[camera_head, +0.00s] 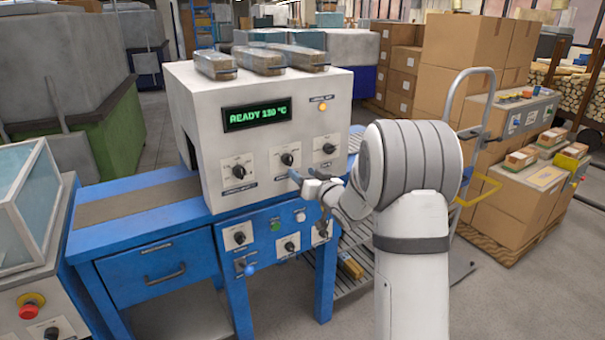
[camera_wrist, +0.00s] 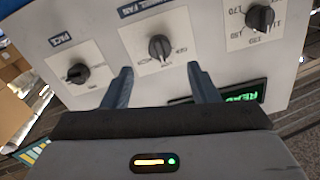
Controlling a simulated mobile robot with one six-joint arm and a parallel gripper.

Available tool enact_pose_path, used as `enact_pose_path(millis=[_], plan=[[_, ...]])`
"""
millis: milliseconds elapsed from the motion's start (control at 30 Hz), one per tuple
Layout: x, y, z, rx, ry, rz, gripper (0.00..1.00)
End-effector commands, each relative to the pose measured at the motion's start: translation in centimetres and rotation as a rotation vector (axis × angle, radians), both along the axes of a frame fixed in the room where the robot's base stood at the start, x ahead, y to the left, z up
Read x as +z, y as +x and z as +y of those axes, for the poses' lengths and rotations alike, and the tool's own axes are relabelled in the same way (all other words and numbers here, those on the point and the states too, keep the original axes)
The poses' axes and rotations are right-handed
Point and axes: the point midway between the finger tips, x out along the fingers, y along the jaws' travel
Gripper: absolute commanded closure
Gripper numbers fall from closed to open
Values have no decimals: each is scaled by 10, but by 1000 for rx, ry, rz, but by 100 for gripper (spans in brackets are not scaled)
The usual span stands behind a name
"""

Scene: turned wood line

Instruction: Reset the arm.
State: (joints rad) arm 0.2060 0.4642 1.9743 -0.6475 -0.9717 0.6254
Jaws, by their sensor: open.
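My gripper (camera_head: 302,178) is open and empty, in front of the white machine (camera_head: 190,103). Its blue fingers point at the machine's front panel, near the middle dial (camera_head: 287,159). In the wrist view the picture is upside down, and the two fingertips (camera_wrist: 160,70) stand apart below the middle dial (camera_wrist: 160,48). I cannot tell whether they touch the panel. My arm reaches in from the right side of the head view.
The blue bench (camera_head: 135,240) carries the machine; lower knobs and buttons (camera_head: 276,225) sit beneath it. Several wrapped packs (camera_head: 215,66) lie on top. A hand truck (camera_head: 470,110) and stacked cartons (camera_head: 465,50) stand right. A red stop button (camera_head: 28,311) is at lower left.

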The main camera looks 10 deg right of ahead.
Motion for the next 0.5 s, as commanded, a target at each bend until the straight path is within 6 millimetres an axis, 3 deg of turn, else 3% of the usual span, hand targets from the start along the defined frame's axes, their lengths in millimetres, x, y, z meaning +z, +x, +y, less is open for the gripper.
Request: enact_pose_path(millis=[267,367,500], plan=[[7,-4,-1,-28,-24,25,46],[19,-17,-4,-90,-74,89,46],[33,-56,-11,-208,-172,255,46]])
